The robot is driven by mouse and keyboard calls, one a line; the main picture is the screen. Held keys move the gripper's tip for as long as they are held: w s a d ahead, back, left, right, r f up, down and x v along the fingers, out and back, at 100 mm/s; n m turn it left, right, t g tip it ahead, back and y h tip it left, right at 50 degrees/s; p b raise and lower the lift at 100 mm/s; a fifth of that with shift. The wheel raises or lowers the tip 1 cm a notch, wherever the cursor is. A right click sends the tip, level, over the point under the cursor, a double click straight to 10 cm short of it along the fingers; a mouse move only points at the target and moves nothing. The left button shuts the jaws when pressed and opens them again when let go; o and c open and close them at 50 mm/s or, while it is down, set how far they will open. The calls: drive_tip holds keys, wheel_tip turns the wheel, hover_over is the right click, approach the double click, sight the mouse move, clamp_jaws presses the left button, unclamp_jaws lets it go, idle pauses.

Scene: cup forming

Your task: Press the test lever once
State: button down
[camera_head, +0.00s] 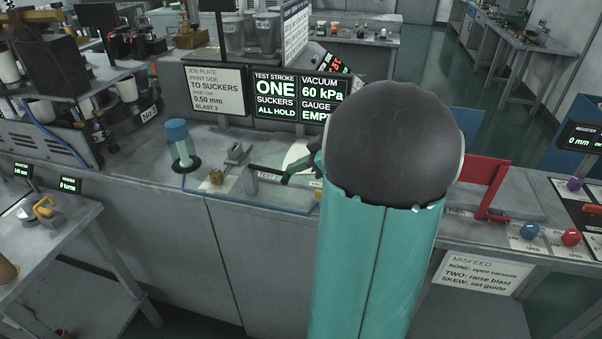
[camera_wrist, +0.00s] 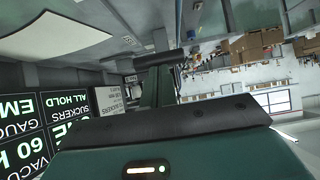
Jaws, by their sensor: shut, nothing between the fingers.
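The test lever (camera_head: 262,170) is a dark bar on a small grey bracket on the bench, beside a label reading "TEST". My gripper (camera_head: 291,176) shows as dark green pieces just right of the lever's end, mostly hidden behind my arm's dark dome. I cannot tell whether it touches the lever. In the wrist view my gripper (camera_wrist: 160,62) looks shut and empty. The display (camera_head: 300,97) above the bench reads "TEST STROKE ONE", "SUCKERS ALL HOLD", "VACUUM 60 kPa"; it also shows upside down in the wrist view (camera_wrist: 50,125).
A pale sheet (camera_head: 299,156) lies behind my gripper and partly behind my arm. A red frame (camera_head: 487,180) and blue and red knobs (camera_head: 571,237) are at the right.

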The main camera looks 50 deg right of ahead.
drive_tip(key=v, duration=1)
drive_tip(key=shift+s+d+f, duration=0.1)
drive_tip(key=shift+s+d, duration=0.05)
idle(0.4)
drive_tip(key=w+a+m+g, duration=0.1)
drive_tip(key=w+a+g, duration=0.1)
drive_tip(key=a, duration=0.8)
drive_tip(key=w+a+m+g, duration=0.1)
drive_tip(key=w+a+g, duration=0.1)
drive_tip(key=a, duration=0.7)
drive_tip(key=s+a+f+m+h, duration=0.1)
drive_tip(key=s+a+h, duration=0.1)
drive_tip(key=a, duration=0.7)
drive_tip(key=s+a+f+m+h, duration=0.1)
drive_tip(key=s+a+m+h, duration=0.1)
drive_tip(key=s+a, duration=0.3)
drive_tip(key=a+h, duration=0.1)
drive_tip(key=a, duration=0.2)
drive_tip(key=shift+a+m, duration=0.3)
drive_tip(key=shift+a, duration=0.05)
drive_tip(key=shift+d, duration=0.15)
